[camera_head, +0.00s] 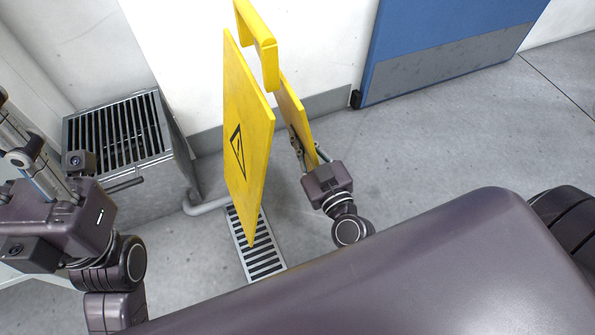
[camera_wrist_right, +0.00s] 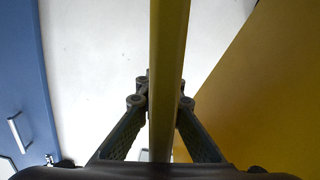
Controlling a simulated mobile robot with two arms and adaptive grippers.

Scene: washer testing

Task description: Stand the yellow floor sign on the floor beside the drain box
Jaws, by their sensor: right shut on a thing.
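The yellow floor sign (camera_head: 250,130) is upright in the head view, with two panels spread apart below a yellow top handle and a black triangle on the near panel. My right gripper (camera_head: 309,152) is shut on the edge of the farther panel. In the right wrist view the sign's panel edge (camera_wrist_right: 168,75) runs between the two fingers. Whether the sign's lower edge touches the floor is unclear. The drain box (camera_head: 183,165), grey metal with a slatted top, stands left of the sign. My left gripper (camera_head: 60,180) is in front of the box; its finger opening is unclear.
A slotted floor drain (camera_head: 263,262) lies below the sign, partly covered by it. A pipe (camera_head: 208,205) runs from the box toward it. A blue door (camera_head: 440,50) with a grey lower panel stands at the back right. Grey floor (camera_head: 430,140) is clear to the right.

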